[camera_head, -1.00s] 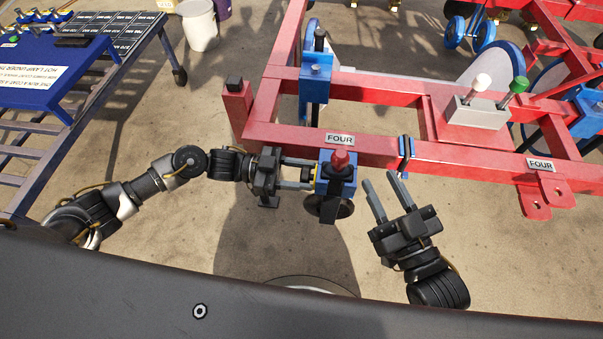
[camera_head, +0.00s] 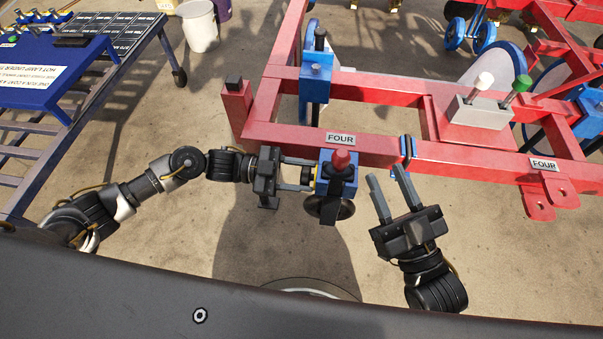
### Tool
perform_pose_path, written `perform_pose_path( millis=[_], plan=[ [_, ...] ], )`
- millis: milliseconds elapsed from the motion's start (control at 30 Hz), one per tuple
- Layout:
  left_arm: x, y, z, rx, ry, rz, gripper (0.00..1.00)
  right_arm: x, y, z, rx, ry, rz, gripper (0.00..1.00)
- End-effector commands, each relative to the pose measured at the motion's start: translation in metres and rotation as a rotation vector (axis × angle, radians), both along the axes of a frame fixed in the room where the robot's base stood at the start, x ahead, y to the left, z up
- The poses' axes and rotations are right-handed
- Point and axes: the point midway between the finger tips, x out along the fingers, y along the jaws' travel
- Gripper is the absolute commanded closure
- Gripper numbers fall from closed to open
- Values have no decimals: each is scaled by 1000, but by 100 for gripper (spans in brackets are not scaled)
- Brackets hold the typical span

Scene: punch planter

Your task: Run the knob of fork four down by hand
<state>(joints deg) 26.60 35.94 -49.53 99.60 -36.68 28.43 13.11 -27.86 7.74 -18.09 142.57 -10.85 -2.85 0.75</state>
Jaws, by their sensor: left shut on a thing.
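Fork four is the blue bracket (camera_head: 347,178) with a red-topped post (camera_head: 341,159) and a dark wheel (camera_head: 343,210), hanging at the front red beam below a FOUR label (camera_head: 340,139). A small dark and yellow knob (camera_head: 313,174) sits on its left side. My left gripper (camera_head: 309,175) reaches in from the left, and its fingers are shut on this knob. The fingers partly hide it. My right gripper (camera_head: 386,173) is open and empty, right of the fork, its fingers pointing up toward the beam.
The red frame (camera_head: 460,157) spans the right side, with a second FOUR label (camera_head: 544,164) and a grey block with white and green handles (camera_head: 480,113). A blue-topped cart (camera_head: 60,85) and a white bucket (camera_head: 199,27) stand at upper left.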

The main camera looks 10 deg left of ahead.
Motion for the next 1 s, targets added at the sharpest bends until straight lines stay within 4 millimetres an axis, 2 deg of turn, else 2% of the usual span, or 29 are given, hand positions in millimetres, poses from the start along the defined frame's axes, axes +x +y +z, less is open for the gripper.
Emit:
perform_pose_path(
  millis=[67, 100, 233, 500, 633, 1000],
  plan=[
    [0, 0, 0, 1, 1, 0, 81, 0, 0, 0, 0, 0, 0, 64],
    [0, 0, 0, 1, 1, 0, 53, 0, 0, 0, 0, 1, 0, 64],
    [0, 0, 0, 1, 1, 0, 36, 0, 0, 0, 0, 1, -1, 64],
    [0, 1, 0, 1, 1, 0, 36, 0, 0, 0, -1, 2, -1, 64],
    [0, 10, 0, 2, 1, 2, 36, 0, 0, 0, -4, 7, 0, 64],
    [1, 80, -1, 4, 2, 3, 36, 0, 4, -5, -32, 53, 7, 64]
  ],
)
